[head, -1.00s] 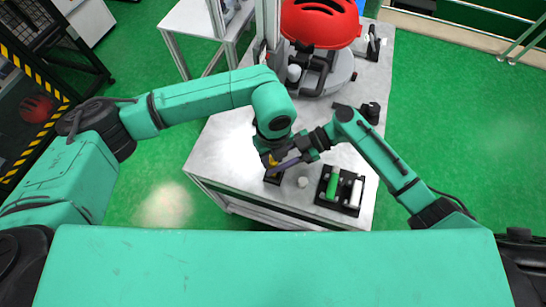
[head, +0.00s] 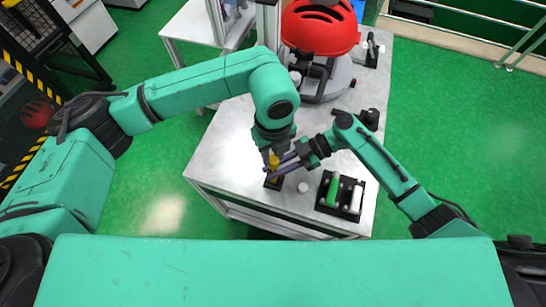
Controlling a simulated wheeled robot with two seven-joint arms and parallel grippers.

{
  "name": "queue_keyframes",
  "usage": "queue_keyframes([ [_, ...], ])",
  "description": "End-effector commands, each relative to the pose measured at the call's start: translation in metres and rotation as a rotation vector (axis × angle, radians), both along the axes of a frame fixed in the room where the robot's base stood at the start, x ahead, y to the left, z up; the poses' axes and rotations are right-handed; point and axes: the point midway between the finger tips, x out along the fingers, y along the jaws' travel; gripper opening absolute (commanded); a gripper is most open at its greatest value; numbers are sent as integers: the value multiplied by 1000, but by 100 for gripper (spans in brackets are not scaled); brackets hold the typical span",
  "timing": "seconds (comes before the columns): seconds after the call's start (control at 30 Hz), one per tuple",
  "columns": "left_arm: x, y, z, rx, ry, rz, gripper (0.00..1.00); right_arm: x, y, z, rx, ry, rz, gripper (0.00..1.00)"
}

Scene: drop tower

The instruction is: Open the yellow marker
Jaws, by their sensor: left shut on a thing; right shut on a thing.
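The yellow marker (head: 274,161) stands at the front of the grey table, over a small black holder (head: 272,183). Only a small yellow part of it shows; the fingers hide the rest. My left gripper (head: 269,160) comes down from above and is shut on the marker. My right gripper (head: 278,170) reaches in from the right with its fingers at the marker, just below the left fingers, and is shut on it. I cannot tell whether the cap and body are apart.
A black tray (head: 322,208) with a green marker (head: 334,190) and a white marker (head: 356,198) stands at the right. A small white round piece (head: 303,187) lies beside it. A red-domed machine (head: 320,28) fills the table's (head: 230,145) far end.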

Motion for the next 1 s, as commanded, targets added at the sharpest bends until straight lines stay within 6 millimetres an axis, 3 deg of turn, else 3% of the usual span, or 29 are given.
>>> queue_keyframes([
  [0.07,0,0,-2,2,1,1,0,-4,-3,-8,-17,11,4,0],
  [0.1,0,0,-3,2,1,1,0,-4,-3,-8,-17,11,4,31],
  [0.17,0,1,-3,2,1,2,0,-3,-3,-8,-17,10,3,54],
  [0.57,0,1,-8,4,2,3,0,2,-8,-2,-7,2,1,54],
  [1.0,0,1,-48,4,1,3,0,36,-98,34,-11,4,1,54],
])
